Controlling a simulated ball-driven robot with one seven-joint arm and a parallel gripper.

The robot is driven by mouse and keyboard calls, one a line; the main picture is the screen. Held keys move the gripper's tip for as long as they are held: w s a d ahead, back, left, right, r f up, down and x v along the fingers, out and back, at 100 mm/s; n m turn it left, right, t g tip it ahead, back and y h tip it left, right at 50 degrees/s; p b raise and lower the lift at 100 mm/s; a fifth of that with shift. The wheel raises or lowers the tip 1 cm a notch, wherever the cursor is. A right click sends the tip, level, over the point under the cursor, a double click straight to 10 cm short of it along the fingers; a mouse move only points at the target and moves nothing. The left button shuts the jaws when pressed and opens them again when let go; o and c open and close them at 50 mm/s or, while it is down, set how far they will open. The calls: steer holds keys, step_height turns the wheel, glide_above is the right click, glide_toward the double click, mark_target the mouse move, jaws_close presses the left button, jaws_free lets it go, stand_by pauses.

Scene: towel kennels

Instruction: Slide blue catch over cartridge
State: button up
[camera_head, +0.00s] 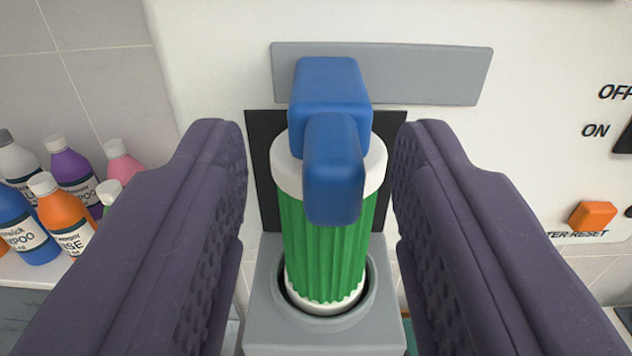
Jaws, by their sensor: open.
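The green ribbed cartridge (325,250) with white end caps stands upright in a grey round holder (325,335) in the middle of the view. The blue catch (330,92) sits at the grey rail (425,76) on the white panel. Its blue tab (334,175) reaches forward and down in front of the cartridge's upper end. My gripper (321,170) is open, with one dark purple finger on each side of the catch and the cartridge. A gap shows between each finger and them. The tab hides part of the cartridge's white top.
A shelf (30,268) with several coloured bottles is at the left. The white panel (535,130) carries an OFF/ON switch (624,138) and an orange button (592,216) at the right. The grey rail extends free to the right of the catch.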

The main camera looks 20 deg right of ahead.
steer(key=v, duration=0.4)
steer(key=shift+s+a, duration=0.1)
steer(key=shift+s, duration=0.25)
steer(key=shift+b, duration=0.3)
steer(key=s+d+f+n+g+y+b, duration=0.1)
steer(key=s+d+f+b, duration=0.3)
steer(key=b, duration=1.2)
steer(key=s+d+f+n+g+y+b, duration=0.1)
steer(key=s+b, duration=0.6)
steer(key=b, duration=0.9)
steer(key=d+f+n+y, duration=0.1)
steer(key=d+f+y, duration=0.1)
steer(key=d+f, duration=0.1)
steer(key=shift+s+d+y, duration=0.3)
steer(key=shift+s+d, duration=0.1)
steer(key=shift+f, duration=0.1)
